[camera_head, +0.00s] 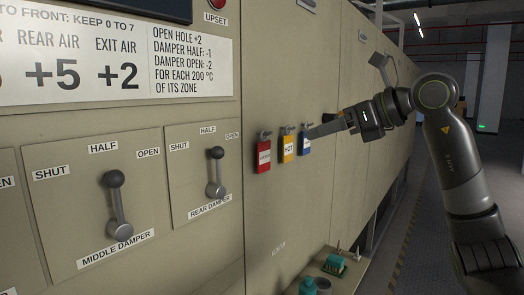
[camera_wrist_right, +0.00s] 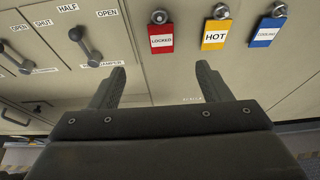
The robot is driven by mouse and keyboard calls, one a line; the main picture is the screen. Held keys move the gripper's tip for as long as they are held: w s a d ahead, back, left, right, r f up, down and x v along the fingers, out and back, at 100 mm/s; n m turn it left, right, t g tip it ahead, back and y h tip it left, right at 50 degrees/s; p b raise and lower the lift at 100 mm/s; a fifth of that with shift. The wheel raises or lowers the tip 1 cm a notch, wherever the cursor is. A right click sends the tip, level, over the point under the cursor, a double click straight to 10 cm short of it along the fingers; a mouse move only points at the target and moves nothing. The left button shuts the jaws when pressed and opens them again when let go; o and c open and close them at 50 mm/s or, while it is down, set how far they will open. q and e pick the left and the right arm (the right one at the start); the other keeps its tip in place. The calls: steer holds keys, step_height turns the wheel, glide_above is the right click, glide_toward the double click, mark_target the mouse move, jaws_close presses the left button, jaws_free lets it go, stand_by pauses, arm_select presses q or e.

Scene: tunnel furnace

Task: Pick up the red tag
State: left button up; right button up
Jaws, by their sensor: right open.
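The red tag (camera_head: 264,156) hangs from a small hook on the beige furnace panel, leftmost of three tags. In the right wrist view the red tag (camera_wrist_right: 161,40) reads "LOCKED" and hangs beyond the space between my fingers. My right gripper (camera_head: 312,133) reaches in from the right with its fingers near the blue tag (camera_head: 304,145). In the wrist view my right gripper (camera_wrist_right: 160,82) is open and nothing is between its fingers. The yellow "HOT" tag (camera_head: 287,149) hangs between the red and blue tags. My left gripper is not in view.
Damper levers (camera_head: 117,205) and (camera_head: 215,172) stick out from the panel at left. A low ledge (camera_head: 340,272) at bottom centre carries teal items (camera_head: 308,286) and a green block (camera_head: 334,263). The aisle (camera_head: 412,230) runs clear behind my right arm.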

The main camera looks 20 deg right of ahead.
steer(key=a+p+x, duration=0.1)
steer(key=x, duration=0.3)
steer(key=p, duration=0.3)
glide_toward(265, 153)
steer(key=w+a, duration=0.2)
steer(key=p+x, duration=0.1)
steer(key=x, duration=0.2)
steer(key=p+x, duration=0.1)
steer(key=shift+w+f+p, duration=0.25)
steer(key=shift+f+p, duration=0.05)
steer(key=shift+f, duration=0.2)
steer(key=shift+w+a+f, duration=0.15)
steer(key=shift+w+f, duration=0.05)
steer(key=shift+w, duration=0.05)
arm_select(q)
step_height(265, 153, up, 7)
arm_select(e)
steer(key=shift+c, duration=1.3)
steer(key=c, duration=0.8)
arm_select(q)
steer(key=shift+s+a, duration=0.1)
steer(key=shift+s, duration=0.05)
